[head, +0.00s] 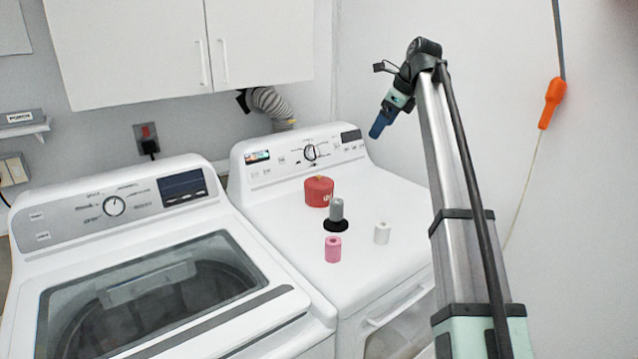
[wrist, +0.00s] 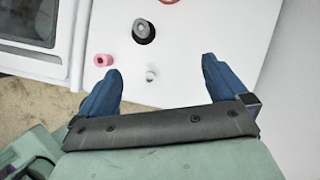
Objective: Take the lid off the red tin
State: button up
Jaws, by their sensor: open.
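The red tin (head: 318,191) stands on top of the right-hand white machine, near its control panel. Its lid looks the same red, and I cannot make out the seam. In the wrist view only a sliver of the red tin (wrist: 169,1) shows at the top edge. My gripper (head: 376,127) is high above the right part of the machine top, to the right of the tin and well apart from it.
A grey-and-black object (head: 336,212) stands just in front of the tin. A pink roll (head: 333,249) and a white roll (head: 382,233) stand nearer the front. A washer (head: 290,318) is at left, cabinets (head: 180,50) hang above.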

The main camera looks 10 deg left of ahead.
jog(key=w+a+f+n, duration=0.1)
jog(key=w+a+f, duration=0.4)
jog(key=w, duration=0.4)
jog(key=n+g+y, duration=0.1)
jog(key=g, duration=0.1)
send_near(320, 176)
jog(key=f, duration=0.2)
jog(key=w+f, duration=0.1)
jog(key=shift+a+f, duration=0.35)
jog(key=shift+a, duration=0.05)
jog(key=shift+s+a+r+x, duration=0.1)
jog(key=shift+a+x, duration=0.1)
jog(key=shift+x, duration=0.65)
jog(key=shift+s+a+r+x, duration=0.1)
jog(key=shift+a+x, duration=0.05)
jog(key=shift+x, duration=0.7)
jog(key=shift+a+r+x, duration=0.1)
jog(key=shift+a+x, duration=0.1)
jog(key=shift+x, duration=0.7)
jog(key=shift+c, duration=0.3)
jog(key=shift+d+f, duration=0.1)
jog(key=shift+f, duration=0.05)
jog(key=c, duration=1.3)
